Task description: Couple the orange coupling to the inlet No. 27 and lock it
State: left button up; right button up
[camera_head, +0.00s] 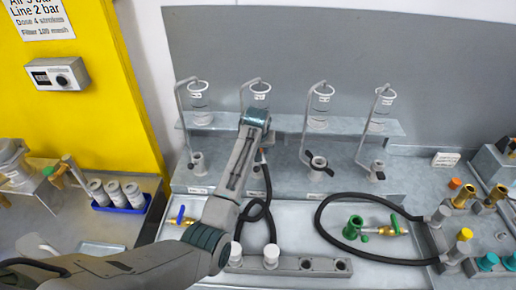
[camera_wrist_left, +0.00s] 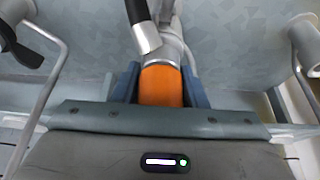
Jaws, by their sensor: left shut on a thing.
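The orange coupling (camera_wrist_left: 161,86) sits between the two blue-grey fingers of my left gripper (camera_wrist_left: 161,78) in the left wrist view. The gripper is shut on its sides. A metal collar (camera_wrist_left: 163,58) tops the coupling and meets a grey fitting; I cannot tell whether it is seated or locked. A black hose with a silver ferrule (camera_wrist_left: 146,38) comes in beside it. In the head view my left gripper (camera_head: 256,120) is at the second station from the left, and my arm hides the coupling and that station's inlet. The inlet number is unreadable. My right gripper is not in view.
Other stations with lever-handled inlets stand at left (camera_head: 198,164) and right (camera_head: 317,166). A manifold with white caps (camera_head: 271,254) lies in front.

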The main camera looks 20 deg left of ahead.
pick_arm(q)
jog(key=o, duration=1.2)
jog(key=shift+f, duration=0.1)
jog(key=shift+c, duration=0.2)
jog(key=shift+r+p, duration=0.35)
jog(key=shift+r, duration=4.7)
